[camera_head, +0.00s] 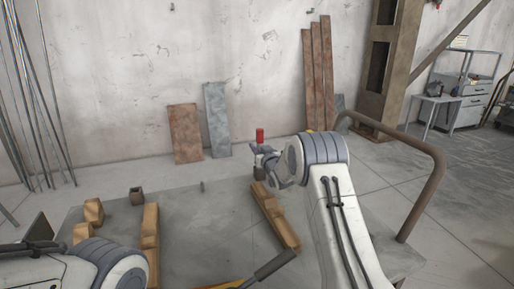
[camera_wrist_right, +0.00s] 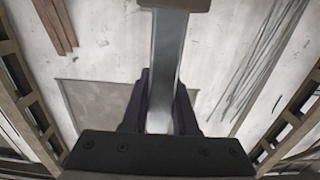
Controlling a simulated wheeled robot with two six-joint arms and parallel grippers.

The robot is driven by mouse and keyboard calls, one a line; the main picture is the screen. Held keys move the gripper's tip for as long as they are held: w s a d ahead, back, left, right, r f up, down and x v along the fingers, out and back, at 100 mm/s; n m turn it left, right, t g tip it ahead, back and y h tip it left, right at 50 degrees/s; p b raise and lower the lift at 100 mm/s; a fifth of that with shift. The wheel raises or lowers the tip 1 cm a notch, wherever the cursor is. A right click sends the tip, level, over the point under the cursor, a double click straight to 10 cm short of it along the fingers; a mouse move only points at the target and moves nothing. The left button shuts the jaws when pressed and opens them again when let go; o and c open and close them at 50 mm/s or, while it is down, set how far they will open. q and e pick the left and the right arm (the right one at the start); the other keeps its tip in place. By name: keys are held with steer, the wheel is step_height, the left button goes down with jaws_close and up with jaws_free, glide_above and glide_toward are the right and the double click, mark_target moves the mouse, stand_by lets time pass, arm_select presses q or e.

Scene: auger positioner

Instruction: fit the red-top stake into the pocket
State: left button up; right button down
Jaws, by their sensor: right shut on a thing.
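The stake's red top (camera_head: 260,135) stands upright just above my right gripper (camera_head: 260,156) in the head view, and the gripper is shut on the stake. In the right wrist view the stake's grey shaft (camera_wrist_right: 168,65) runs from between the dark fingers (camera_wrist_right: 160,105) to the top edge, with a little red showing low between them. My left gripper is out of view.
Wooden blocks (camera_head: 150,235) stand near the box, and a wooden beam (camera_head: 275,217) lies below my right gripper. A brown pipe rail (camera_head: 425,190) rises at right. The plate's middle is mostly clear.

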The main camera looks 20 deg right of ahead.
steer(key=c, duration=0.6)
jaws_free()
steer(key=s, duration=1)
steer(key=shift+s+d, duration=0.15)
steer(key=shift+s, duration=0.1)
steer(key=shift+r, duration=0.15)
